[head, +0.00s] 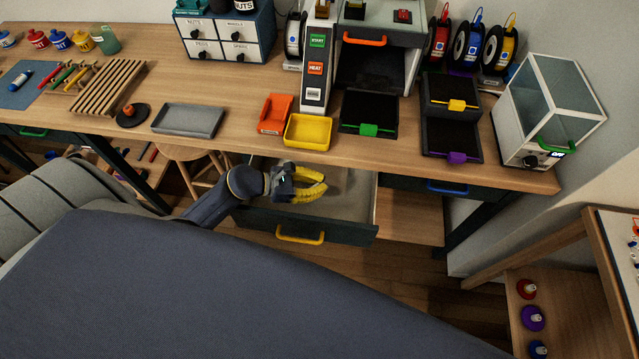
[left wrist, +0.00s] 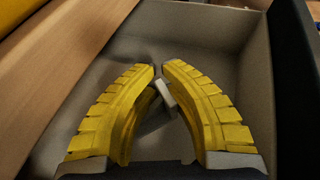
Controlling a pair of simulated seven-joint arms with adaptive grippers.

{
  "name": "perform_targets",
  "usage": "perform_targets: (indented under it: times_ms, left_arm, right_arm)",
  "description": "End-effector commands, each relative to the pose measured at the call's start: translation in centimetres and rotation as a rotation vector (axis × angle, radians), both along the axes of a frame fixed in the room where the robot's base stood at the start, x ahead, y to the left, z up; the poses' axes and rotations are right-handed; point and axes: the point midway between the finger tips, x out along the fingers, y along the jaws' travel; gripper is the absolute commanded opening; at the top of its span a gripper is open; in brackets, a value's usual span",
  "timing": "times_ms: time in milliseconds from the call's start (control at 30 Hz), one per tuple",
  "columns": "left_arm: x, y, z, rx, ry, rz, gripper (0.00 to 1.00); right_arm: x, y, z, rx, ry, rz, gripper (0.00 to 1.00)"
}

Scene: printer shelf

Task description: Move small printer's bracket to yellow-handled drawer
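The yellow-handled drawer (head: 355,205) is pulled open under the workbench, with its yellow handle (head: 300,235) on the front. My left gripper (head: 324,185), with yellow ridged fingers, is over the drawer's inside. In the left wrist view the fingertips (left wrist: 159,70) nearly meet above the drawer's grey floor (left wrist: 215,45). A small light-grey piece, seemingly the bracket (left wrist: 166,92), sits between the fingers, and they look shut on it. Its lower part is partly hidden by the fingers. The bracket cannot be made out in the head view. My right gripper is not in view.
The wooden bench edge (head: 420,165) runs above the drawer. A yellow tray (head: 307,132), an orange bin (head: 275,113) and a grey tray (head: 188,120) stand on the bench. A printer (head: 375,60) stands behind. A stool (head: 195,155) is left of the drawer.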

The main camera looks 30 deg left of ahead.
Motion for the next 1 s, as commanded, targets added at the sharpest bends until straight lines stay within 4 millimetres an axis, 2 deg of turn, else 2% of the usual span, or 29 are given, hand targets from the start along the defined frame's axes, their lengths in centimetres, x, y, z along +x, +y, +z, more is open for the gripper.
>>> perform_targets:
  times_ms: [33,200,467,633,1000]
  left_arm:
    - [0.0,0.0,0.0,0.000,0.000,0.000,0.11]
    - [0.0,0.0,0.0,0.001,-0.001,0.000,0.29]
    - [0.0,0.0,0.2,0.001,-0.001,0.000,0.29]
    - [0.0,0.1,1.5,0.001,-0.003,0.000,0.29]
    - [-4.2,4.9,3.8,0.004,0.001,-0.002,0.29]
  right_arm:
    - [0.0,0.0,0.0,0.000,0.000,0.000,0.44]
    - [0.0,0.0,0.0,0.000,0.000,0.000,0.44]
    - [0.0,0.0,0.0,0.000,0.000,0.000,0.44]
    - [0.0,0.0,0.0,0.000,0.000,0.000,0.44]
    - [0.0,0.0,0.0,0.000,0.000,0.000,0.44]
